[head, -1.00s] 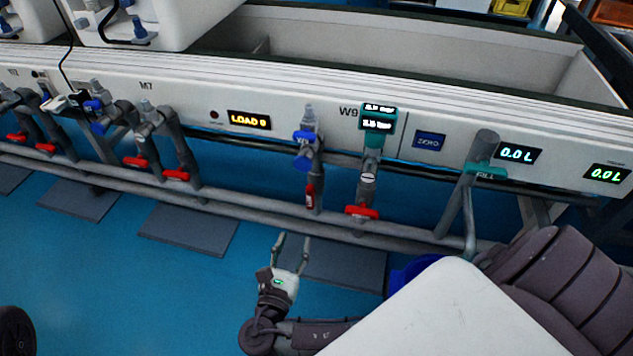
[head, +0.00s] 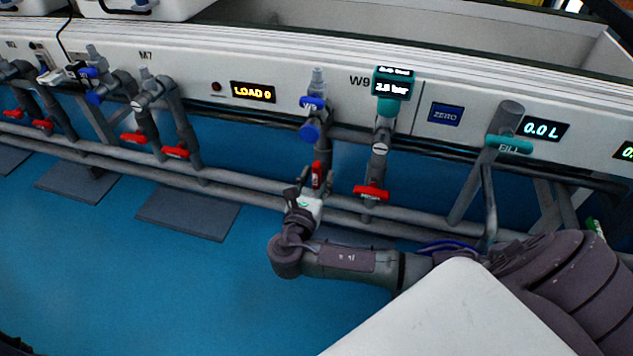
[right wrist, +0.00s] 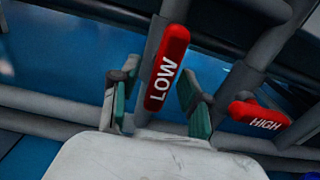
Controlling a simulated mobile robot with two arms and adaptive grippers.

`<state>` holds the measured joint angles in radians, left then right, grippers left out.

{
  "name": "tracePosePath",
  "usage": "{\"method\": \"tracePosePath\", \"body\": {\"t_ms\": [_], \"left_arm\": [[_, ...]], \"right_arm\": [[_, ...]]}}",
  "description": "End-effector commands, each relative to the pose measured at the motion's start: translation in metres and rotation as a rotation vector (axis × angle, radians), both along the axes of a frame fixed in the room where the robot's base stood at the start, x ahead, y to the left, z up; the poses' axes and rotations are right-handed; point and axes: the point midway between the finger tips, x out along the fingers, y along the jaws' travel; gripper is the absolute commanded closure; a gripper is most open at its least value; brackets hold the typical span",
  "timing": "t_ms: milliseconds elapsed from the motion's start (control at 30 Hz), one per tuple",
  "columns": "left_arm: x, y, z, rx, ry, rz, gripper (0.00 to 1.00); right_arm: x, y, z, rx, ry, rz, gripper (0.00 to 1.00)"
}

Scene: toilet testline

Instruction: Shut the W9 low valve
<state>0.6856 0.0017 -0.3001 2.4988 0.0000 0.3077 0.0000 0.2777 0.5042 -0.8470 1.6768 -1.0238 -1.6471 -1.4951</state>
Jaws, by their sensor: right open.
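The W9 low valve has a red handle (head: 317,175) on the pipe left of the W9 gauge. The handle lies roughly along its pipe, upright in the head view. In the right wrist view the red handle (right wrist: 167,68) reads LOW. My right gripper (head: 310,184) is open at this handle. In the right wrist view its green-padded fingers (right wrist: 157,88) stand on either side of the handle's lower part, with gaps visible. My left gripper is not in view.
The red HIGH handle (right wrist: 260,115) sits close right of the right finger, across its pipe; the head view shows it too (head: 371,193). A blue valve (head: 311,130) is above the low handle. Horizontal grey rails (head: 240,182) run behind. The blue floor in front is clear.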

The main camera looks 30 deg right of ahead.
Motion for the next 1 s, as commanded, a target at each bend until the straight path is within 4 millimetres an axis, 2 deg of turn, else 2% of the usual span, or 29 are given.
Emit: {"method": "tracePosePath", "body": {"t_ms": [233, 500, 867, 1000], "left_arm": [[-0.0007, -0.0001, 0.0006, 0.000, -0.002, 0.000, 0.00], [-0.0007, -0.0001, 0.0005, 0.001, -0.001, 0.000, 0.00], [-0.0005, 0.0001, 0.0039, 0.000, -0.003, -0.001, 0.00], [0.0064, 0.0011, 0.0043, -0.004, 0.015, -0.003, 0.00]], "right_arm": [[0.0005, -0.0003, 0.0007, 0.001, -0.001, 0.000, 0.54], [0.0003, -0.0002, 0.0004, 0.000, 0.000, 0.000, 0.99], [-0.0001, 0.0002, 0.0010, 0.018, -0.019, -0.001, 1.00], [0.0004, 0.0010, 0.0024, 0.056, -0.061, 0.000, 1.00]]}}
